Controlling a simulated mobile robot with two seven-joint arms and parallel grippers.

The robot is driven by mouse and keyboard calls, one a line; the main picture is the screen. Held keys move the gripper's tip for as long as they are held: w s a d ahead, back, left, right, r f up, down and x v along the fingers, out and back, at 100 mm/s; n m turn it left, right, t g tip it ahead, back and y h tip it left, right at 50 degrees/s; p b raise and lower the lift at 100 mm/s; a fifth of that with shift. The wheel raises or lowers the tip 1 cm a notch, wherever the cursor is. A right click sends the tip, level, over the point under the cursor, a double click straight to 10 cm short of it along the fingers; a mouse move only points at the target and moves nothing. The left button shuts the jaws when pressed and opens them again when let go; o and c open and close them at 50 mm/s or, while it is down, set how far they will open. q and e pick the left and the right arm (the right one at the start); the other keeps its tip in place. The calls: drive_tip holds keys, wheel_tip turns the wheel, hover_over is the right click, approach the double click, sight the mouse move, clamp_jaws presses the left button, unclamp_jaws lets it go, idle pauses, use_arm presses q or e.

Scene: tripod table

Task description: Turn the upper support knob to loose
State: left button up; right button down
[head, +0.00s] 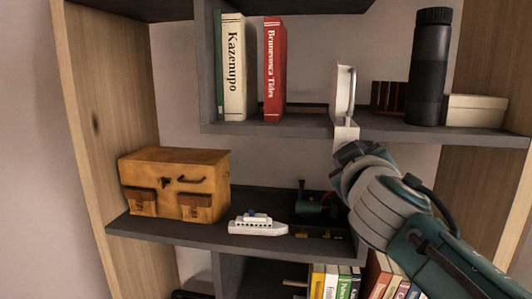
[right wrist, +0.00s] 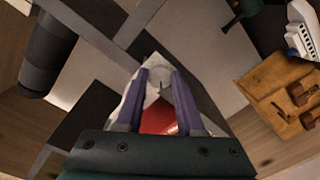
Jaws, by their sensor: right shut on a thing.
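No tripod table or support knob can be made out in either view. My right gripper (head: 346,141) reaches up to the upper shelf and is shut on a pale white object (head: 343,92). This object stands upright, thin and seen nearly edge-on, above the fingers. In the right wrist view, my gripper's purple fingers (right wrist: 160,100) flank a whitish shape (right wrist: 160,72), with a red patch (right wrist: 158,117) between them; I cannot tell whether the red belongs to the held object. The held object's lower end is partly hidden by the gripper. My left gripper is not in view.
A black bottle (head: 429,68) and a pale box (head: 476,110) stand on the upper shelf (head: 300,126), right of my gripper. A red book (head: 273,70) stands to its left.

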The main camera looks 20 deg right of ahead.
drive_tip(key=shift+a+r+n+p, duration=0.1)
drive_tip(key=shift+n+p, duration=0.1)
drive_tip(key=shift+n, duration=2.8)
drive_tip(key=shift+r+n+p, duration=0.1)
drive_tip(key=shift+n+p, duration=0.1)
drive_tip(key=shift+n, duration=2.8)
drive_tip(key=shift+h, duration=0.3)
drive_tip(key=shift+f, duration=0.1)
drive_tip(key=c, duration=0.5)
unclamp_jaws()
drive_tip(key=b+v, duration=0.3)
drive_tip(key=v, duration=0.7)
